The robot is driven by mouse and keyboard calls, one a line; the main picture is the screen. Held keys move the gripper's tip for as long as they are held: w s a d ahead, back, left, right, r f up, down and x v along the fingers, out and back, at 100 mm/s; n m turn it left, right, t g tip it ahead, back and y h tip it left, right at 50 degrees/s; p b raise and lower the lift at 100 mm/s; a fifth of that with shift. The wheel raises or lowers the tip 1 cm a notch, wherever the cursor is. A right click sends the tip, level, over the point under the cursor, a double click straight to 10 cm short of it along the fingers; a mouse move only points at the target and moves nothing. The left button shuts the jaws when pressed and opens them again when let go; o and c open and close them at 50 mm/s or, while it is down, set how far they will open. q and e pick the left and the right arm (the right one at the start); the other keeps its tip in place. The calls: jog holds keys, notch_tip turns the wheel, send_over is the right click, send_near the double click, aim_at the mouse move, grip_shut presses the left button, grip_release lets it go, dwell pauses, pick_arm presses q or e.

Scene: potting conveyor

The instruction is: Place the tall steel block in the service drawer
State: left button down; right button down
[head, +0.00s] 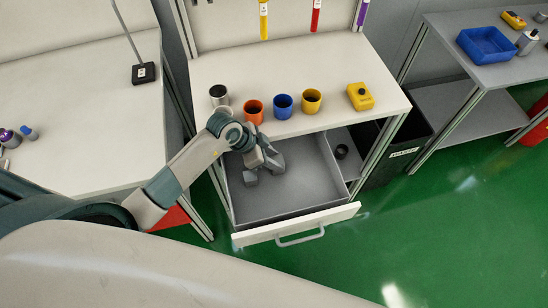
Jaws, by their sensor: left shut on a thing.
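The service drawer (292,211) is pulled open under the middle bench, with its white front and handle towards me. My left gripper (262,171) reaches down into the left back part of the drawer. It is shut on a grey thing, which I take to be the tall steel block. The grey fingers and the block are hard to tell apart, and my wrist hides part of them. I cannot tell whether the block touches the drawer floor. My right gripper is not in view.
A shelf with a dark ring (342,152) lies right of the drawer. The drawer's front and right are clear.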

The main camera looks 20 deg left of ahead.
pick_arm(q)
jog(key=c, duration=1.6)
grip_release()
jog(key=shift+f, duration=0.1)
jog(key=shift+o, duration=0.2)
jog(key=b+v, duration=0.1)
jog(key=v, duration=1.1)
jog(key=shift+b, duration=0.35)
